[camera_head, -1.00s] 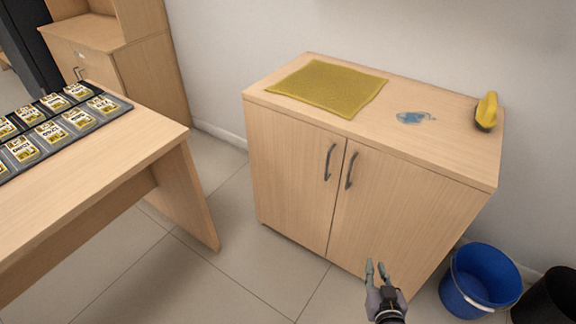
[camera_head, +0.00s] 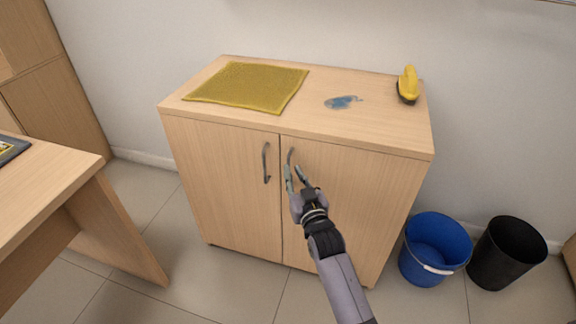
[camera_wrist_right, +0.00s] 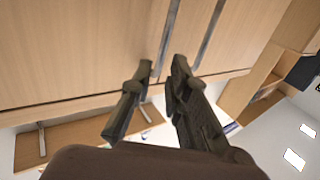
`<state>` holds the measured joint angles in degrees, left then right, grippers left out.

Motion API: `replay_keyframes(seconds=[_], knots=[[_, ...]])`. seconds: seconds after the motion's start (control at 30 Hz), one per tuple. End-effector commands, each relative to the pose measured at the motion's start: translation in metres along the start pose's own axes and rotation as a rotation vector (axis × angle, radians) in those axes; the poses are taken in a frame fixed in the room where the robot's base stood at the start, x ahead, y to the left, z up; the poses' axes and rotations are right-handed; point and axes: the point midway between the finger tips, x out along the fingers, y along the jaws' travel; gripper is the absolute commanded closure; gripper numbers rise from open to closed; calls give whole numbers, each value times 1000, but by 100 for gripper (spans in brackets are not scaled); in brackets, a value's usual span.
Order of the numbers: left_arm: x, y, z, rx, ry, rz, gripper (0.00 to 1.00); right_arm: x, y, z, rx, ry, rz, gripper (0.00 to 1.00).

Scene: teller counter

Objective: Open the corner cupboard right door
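The corner cupboard is pale wood with two closed doors. Its right door (camera_head: 370,190) has a dark curved upright handle (camera_head: 290,156), beside the left door's handle (camera_head: 266,163). My right gripper (camera_head: 293,171) is open at the lower part of the right door's handle. In the right wrist view, which looks upside down, the open fingers (camera_wrist_right: 163,68) are on either side of the line of the right door's handle (camera_wrist_right: 169,38). I cannot tell whether the handle is within the fingers or just beyond them. The left gripper is not in view.
A yellow cloth (camera_head: 250,86), a blue smear (camera_head: 343,102) and a yellow brush (camera_head: 408,84) are on the cupboard top. A blue bucket (camera_head: 435,250) and a black bin (camera_head: 507,253) stand right of it. A desk (camera_head: 60,190) stands left; floor between is clear.

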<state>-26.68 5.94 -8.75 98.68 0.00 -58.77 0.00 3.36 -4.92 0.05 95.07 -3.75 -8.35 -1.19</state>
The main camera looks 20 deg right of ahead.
Motion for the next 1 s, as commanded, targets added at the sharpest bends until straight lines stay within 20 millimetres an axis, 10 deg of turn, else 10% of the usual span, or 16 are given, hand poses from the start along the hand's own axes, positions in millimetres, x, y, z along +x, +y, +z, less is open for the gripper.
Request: replay_keyframes(seconds=[0.33, 1.0], knots=[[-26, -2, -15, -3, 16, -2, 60, 49, 0, 1, 0, -1, 0, 84], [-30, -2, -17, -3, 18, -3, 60, 53, 0, 1, 0, -1, 0, 100]])
